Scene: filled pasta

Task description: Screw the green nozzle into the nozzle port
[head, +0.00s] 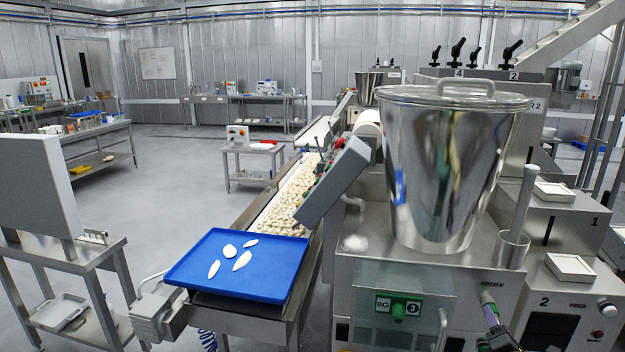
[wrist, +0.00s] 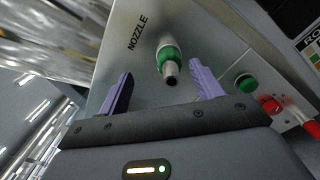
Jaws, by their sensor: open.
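The green nozzle (wrist: 168,58) is at the panel just beside the printed word NOZZLE in the wrist view. It has a green collar and a grey metal tip with a dark opening facing me. Its base covers the nozzle port, so I cannot tell how deep it sits. My gripper (wrist: 162,69) is open, its two purple fingers on either side of the nozzle with gaps to both. In the head view my gripper (head: 490,314) is at the machine front, low on the right, below the NOZZLE label, and only partly in view.
A green button (wrist: 245,83) and red knobs (wrist: 270,104) are on the panel right of the nozzle. A large steel hopper (head: 445,165) stands above the machine front. A blue tray (head: 200,265) with several pale pieces is at left.

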